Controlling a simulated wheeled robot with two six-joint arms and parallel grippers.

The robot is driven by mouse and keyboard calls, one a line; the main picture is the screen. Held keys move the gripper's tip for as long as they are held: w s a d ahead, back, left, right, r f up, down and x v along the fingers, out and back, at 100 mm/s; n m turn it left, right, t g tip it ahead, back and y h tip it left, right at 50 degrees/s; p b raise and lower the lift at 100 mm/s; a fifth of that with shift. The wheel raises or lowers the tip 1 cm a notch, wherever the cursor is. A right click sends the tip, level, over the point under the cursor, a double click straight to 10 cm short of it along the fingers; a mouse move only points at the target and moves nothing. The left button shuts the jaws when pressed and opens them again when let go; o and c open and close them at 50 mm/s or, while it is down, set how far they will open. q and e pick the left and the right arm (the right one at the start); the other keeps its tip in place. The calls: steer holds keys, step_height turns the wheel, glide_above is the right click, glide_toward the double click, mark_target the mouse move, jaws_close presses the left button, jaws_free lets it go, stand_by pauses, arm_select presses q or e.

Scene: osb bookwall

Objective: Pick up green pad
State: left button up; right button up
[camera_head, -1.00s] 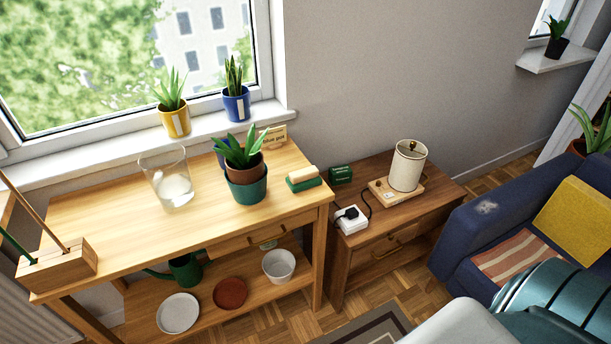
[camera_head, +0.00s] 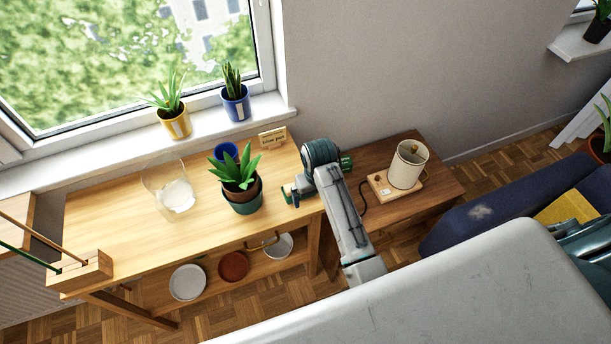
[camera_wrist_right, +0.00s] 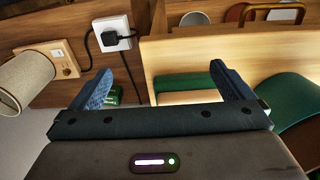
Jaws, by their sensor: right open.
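The green pad (camera_wrist_right: 185,82) lies on the plant table near its right end, with a cream block (camera_wrist_right: 190,97) on it. In the wrist view it shows between the two blue fingers of my right gripper (camera_wrist_right: 163,80), which are apart with nothing held. In the head view my right gripper (camera_head: 291,194) is over the right end of the table and hides the pad. A separate small green box (camera_wrist_right: 115,95) is partly behind one finger in the wrist view. It also peeks out beside my wrist in the head view (camera_head: 346,163). My left gripper is out of view.
A potted plant (camera_head: 238,182) stands close to the left of my right gripper, with a glass (camera_head: 172,190) farther left. A small sign (camera_head: 272,138) stands behind.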

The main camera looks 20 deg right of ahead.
steer(key=p, duration=0.1)
glide_toward(286, 188)
steer(key=shift+g, duration=0.3)
steer(key=d, duration=0.4)
steer(key=shift+f, duration=0.3)
steer(key=shift+w+d+f, duration=0.1)
steer(key=shift+w+f, duration=0.05)
steer(key=shift+w, duration=0.1)
step_height(286, 188, down, 5)
steer(key=shift+s+p, duration=0.1)
steer(key=shift+p, duration=0.8)
step_height(286, 188, down, 5)
steer(key=shift+r+p, duration=0.15)
steer(key=shift+p, duration=1.05)
steer(key=shift+f, duration=0.3)
steer(key=shift+c, duration=0.4)
steer(key=c, duration=0.7)
